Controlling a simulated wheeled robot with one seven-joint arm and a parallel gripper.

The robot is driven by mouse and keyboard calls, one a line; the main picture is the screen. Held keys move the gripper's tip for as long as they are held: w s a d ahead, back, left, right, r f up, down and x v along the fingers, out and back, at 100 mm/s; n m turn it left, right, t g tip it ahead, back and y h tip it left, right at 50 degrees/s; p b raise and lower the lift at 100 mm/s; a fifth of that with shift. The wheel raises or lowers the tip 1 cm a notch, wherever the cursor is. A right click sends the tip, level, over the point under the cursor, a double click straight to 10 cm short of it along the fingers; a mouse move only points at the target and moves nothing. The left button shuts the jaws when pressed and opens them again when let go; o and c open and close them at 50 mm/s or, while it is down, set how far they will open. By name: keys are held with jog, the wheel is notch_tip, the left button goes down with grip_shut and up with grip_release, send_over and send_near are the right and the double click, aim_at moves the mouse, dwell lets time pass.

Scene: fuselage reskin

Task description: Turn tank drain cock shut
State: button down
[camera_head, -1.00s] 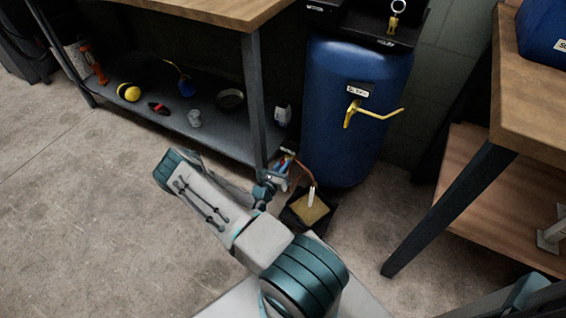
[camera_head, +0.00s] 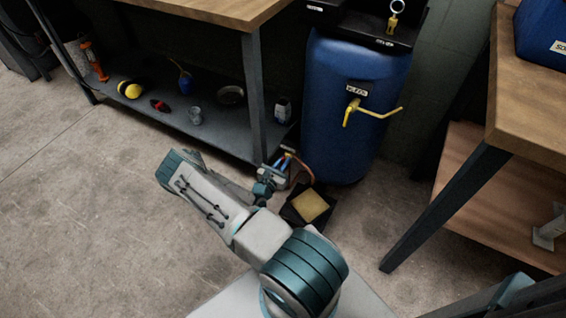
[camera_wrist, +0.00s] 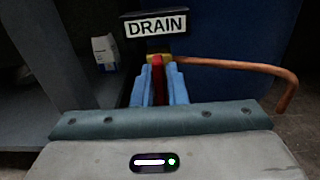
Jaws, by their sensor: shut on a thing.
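The blue tank (camera_head: 343,135) stands upright between the benches. Low on it is the drain cock, under a DRAIN label (camera_wrist: 156,24). In the wrist view the cock shows a brass body (camera_wrist: 158,58) and a red handle (camera_wrist: 157,82). A copper pipe (camera_wrist: 235,66) runs right from the body and bends down; it also shows in the head view (camera_head: 306,166). My gripper (camera_wrist: 159,85) is shut on the red handle, with a blue finger on each side. In the head view my gripper (camera_head: 280,163) is low beside the tank and hides most of the cock.
A dark tray (camera_head: 292,216) with a yellow pad (camera_head: 310,205) is on the floor below the pipe. A yellow tap (camera_head: 352,106) sticks out higher on the tank. A bench leg (camera_head: 254,100) is close left of my gripper. Another bench (camera_head: 540,120) stands right.

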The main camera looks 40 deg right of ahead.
jog(key=c, duration=1.5)
grip_release()
jog(key=shift+s+a, duration=0.1)
jog(key=p+v, duration=0.2)
jog(key=v, duration=1.1)
jog(key=shift+s+a, duration=0.1)
jog(key=shift+a, duration=0.25)
jog(key=s+a+r+m+g+y+p, duration=0.1)
jog(key=a+r+m+g+y+p, duration=0.4)
jog(key=r, duration=1.2)
jog(key=s+r+m+g+p, duration=0.1)
jog(key=r+m+g+p, duration=0.7)
jog(key=r, duration=1)
jog(key=s+a+r+m+t+y+p, duration=0.3)
jog(key=s+a+r+y, duration=0.1)
jog(key=r, duration=0.7)
jog(key=s+a+r+m+t+y+p, duration=0.3)
jog(key=a+r, duration=0.1)
jog(key=r, duration=0.7)
jog(key=s+a+r+m+t+y+p, duration=0.2)
jog(key=s+a+r+m+y+p, duration=0.1)
jog(key=r, duration=0.8)
jog(key=shift+s+a+m+t+y+p, duration=0.35)
jog(key=shift+s+a+y+p, duration=0.2)
jog(key=shift+s+y, duration=0.25)
